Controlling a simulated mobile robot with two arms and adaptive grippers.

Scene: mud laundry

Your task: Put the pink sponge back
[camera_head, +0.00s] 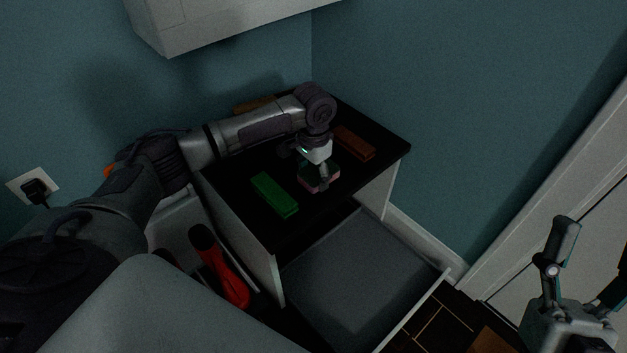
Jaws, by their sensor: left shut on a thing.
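The pink sponge (313,184) has a dark green top and a pink lower edge. It is at the black cabinet top (235,181), between a green block and a brown block. My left gripper (319,178) points down over it and is shut on it. I cannot tell whether the sponge touches the top or is held just above it. My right gripper (592,270) is at the lower right, away from the cabinet, with its fingers spread apart and nothing between them.
A green block (274,194) and a brown block (354,142) lie on the cabinet top. An open, empty-looking drawer (360,270) sticks out below. A red tool (226,275) with a black handle is left of the cabinet. A wall cabinet (215,22) hangs above.

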